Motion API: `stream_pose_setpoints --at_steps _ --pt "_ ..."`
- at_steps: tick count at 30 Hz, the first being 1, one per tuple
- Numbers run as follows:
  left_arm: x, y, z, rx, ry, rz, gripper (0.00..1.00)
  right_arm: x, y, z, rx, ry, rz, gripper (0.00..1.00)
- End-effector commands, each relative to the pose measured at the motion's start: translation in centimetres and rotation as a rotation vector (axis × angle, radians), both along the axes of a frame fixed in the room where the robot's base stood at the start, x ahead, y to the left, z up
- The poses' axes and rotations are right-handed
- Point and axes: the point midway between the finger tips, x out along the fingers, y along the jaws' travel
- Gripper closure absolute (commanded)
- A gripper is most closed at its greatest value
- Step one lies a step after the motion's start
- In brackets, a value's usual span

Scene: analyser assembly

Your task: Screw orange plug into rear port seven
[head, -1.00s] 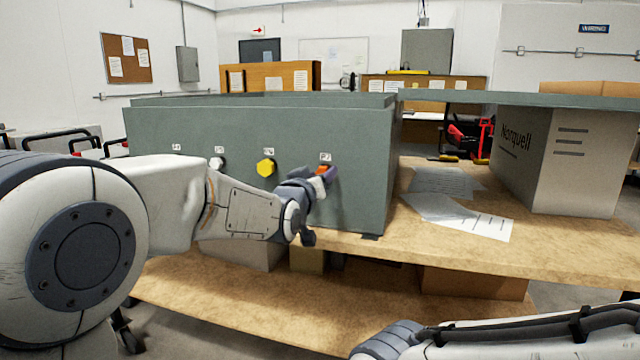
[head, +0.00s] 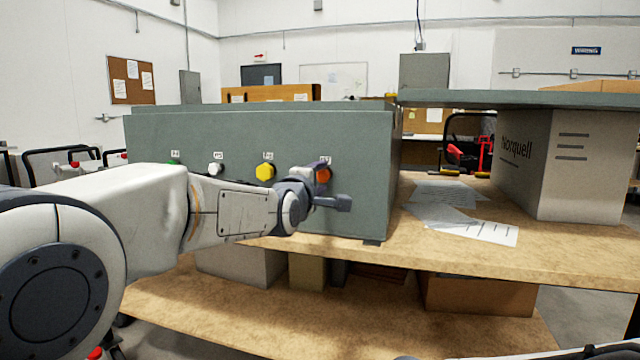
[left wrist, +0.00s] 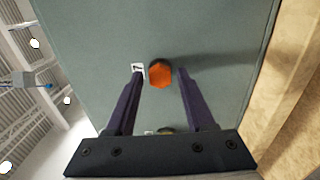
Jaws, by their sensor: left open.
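The orange plug (head: 322,174) sits at the rightmost labelled port on the near face of the green-grey analyser housing (head: 230,135). In the left wrist view the orange plug (left wrist: 160,74) shows a hexagonal head against the panel, beside a small white label. My left gripper (head: 333,185) is open in front of it. In the left wrist view its two fingers (left wrist: 161,75) stand apart on either side of the plug, with a gap to each. How far the plug sits in the port is hidden. My right gripper is not in view.
A yellow plug (head: 265,172), a white plug (head: 215,168) and a partly hidden green one (head: 173,162) line the same face. Papers (head: 465,225) lie on the wooden bench (head: 400,250). A Norquell box (head: 560,165) stands at the right.

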Motion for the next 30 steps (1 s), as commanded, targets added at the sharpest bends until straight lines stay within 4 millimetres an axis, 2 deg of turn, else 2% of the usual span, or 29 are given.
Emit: stream_pose_setpoints --at_steps 2,3,5,6,7,13,16,30 --pt "0.0 0.0 0.04 0.001 0.0 0.0 0.46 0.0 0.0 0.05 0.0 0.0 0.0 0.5" --pt "0.0 0.0 0.03 0.002 -0.001 0.0 0.53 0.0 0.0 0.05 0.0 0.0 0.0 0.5" --pt "0.0 0.0 0.02 0.002 -0.001 0.0 0.76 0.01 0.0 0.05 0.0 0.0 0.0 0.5" --pt "0.0 0.0 0.01 0.002 -0.001 0.0 0.92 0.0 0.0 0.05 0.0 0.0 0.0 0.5" --pt "0.0 0.0 0.01 0.003 -0.001 0.0 1.0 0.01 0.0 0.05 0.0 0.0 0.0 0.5" --pt "0.01 0.0 0.01 0.008 -0.002 0.0 1.0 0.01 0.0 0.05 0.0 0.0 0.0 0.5" --pt "0.01 0.0 0.03 0.073 -0.024 0.0 1.0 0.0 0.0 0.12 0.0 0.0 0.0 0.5" --pt "0.07 -0.02 0.06 0.766 -0.249 0.0 1.0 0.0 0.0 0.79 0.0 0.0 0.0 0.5"
